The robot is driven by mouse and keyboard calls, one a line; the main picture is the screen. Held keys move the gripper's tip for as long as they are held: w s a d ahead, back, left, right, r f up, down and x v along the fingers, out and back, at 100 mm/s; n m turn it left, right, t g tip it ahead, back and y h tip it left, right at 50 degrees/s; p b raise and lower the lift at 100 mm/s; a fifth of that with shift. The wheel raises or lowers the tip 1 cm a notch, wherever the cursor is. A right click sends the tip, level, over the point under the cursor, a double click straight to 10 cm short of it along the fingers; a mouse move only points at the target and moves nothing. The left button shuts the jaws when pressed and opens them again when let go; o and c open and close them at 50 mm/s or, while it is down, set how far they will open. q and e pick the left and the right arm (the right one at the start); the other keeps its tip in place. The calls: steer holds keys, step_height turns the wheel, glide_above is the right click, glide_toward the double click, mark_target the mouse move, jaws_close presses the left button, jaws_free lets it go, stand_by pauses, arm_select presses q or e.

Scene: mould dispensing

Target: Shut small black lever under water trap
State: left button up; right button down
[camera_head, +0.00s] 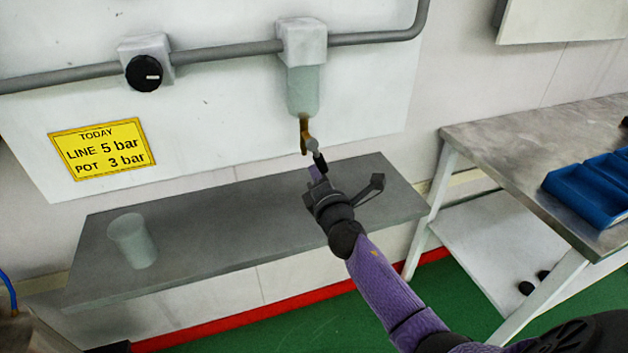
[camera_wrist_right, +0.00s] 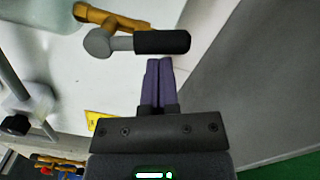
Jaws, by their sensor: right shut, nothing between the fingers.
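The water trap (camera_head: 303,90) is a pale translucent bowl under a white block on the grey pipe. A brass drain fitting (camera_head: 304,133) hangs below it, with a grey hub and the small black lever (camera_head: 320,162). In the head view the lever slants down and right. In the right wrist view the black lever (camera_wrist_right: 162,42) sticks out sideways from the grey hub (camera_wrist_right: 100,42). My right gripper (camera_head: 316,172) is shut and empty, its purple fingertips (camera_wrist_right: 158,64) just short of the lever. I cannot tell if they touch. My left gripper is out of view.
A grey shelf (camera_head: 230,215) runs below the trap, with a translucent cup (camera_head: 133,242) at its left. A black knob (camera_head: 144,73) and a yellow sign (camera_head: 102,149) are on the white panel. A table (camera_head: 500,140) with blue bins (camera_head: 590,190) stands at right.

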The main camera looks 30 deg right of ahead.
steer(key=n, duration=0.1)
steer(key=d+n, duration=0.1)
steer(key=n, duration=0.1)
steer(key=shift+s+d+r, duration=0.15)
steer(key=shift+s+d, duration=0.05)
steer(key=shift+d, duration=0.1)
arm_select(q)
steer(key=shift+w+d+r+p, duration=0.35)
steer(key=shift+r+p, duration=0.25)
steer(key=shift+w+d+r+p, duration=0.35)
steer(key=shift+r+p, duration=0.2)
steer(key=shift+p, duration=0.05)
arm_select(e)
steer(key=shift+s+d+r+n+t+y, duration=0.15)
steer(key=shift+d+r+n, duration=0.45)
steer(key=shift+n, duration=1.15)
steer(key=shift+s+d+r+n+t+y, duration=0.1)
steer(key=shift+d+r+n, duration=0.4)
steer(key=shift+n, duration=1.3)
steer(key=shift+s+d+r+n+t+y, duration=0.15)
steer(key=shift+d+r+n, duration=0.45)
steer(key=shift+n, duration=1.15)
steer(key=shift+f, duration=0.1)
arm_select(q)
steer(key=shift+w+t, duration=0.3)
